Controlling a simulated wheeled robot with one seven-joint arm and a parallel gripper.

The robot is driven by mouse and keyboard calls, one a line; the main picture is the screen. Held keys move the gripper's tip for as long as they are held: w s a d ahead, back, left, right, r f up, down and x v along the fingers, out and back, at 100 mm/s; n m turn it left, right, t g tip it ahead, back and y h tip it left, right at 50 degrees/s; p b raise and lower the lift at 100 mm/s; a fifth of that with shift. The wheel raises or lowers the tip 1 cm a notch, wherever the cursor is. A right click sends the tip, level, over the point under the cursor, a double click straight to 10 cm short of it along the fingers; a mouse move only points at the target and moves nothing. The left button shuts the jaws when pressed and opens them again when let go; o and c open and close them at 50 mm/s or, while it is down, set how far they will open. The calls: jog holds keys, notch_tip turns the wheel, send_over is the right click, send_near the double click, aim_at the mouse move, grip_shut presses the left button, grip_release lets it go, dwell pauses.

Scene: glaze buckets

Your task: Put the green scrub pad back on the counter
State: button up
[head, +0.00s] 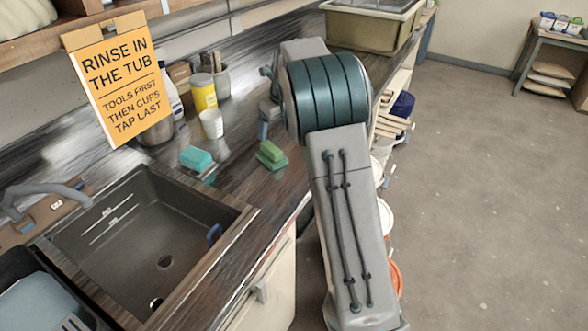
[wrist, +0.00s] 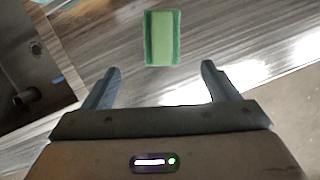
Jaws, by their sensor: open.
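The green scrub pad (head: 271,154) lies on the dark wood-grain counter (head: 235,180), right of the sink and near the front edge. It has a lighter green block on a darker green layer. In the wrist view the pad (wrist: 162,38) is ahead of my gripper (wrist: 161,69), roughly centred between the fingers and apart from them. My gripper is open, with nothing between its fingers. In the head view my arm hides much of the gripper.
A teal sponge (head: 196,159) sits left of the pad. A white cup (head: 212,124) and a yellow container (head: 203,92) stand behind. The sink (head: 150,235) opens at the left, with a blue item on its right rim. A large tub (head: 370,28) stands at the counter's far end.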

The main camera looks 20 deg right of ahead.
jog(key=s+r+n, duration=0.4)
jog(key=s+n, duration=0.3)
jog(key=s, duration=0.3)
jog(key=s+r+n, duration=0.3)
jog(key=s+n, duration=0.5)
jog(key=s, duration=0.2)
jog(key=s+f+n, duration=0.2)
jog(key=s+n, duration=0.6)
jog(key=s, duration=0.1)
jog(key=s+a+f+n+h, duration=0.1)
jog(key=s+n, duration=0.6)
jog(key=s, duration=0.3)
jog(key=shift+s+f+n, duration=0.25)
jog(key=shift+f+n, duration=0.15)
jog(key=shift+a, duration=0.15)
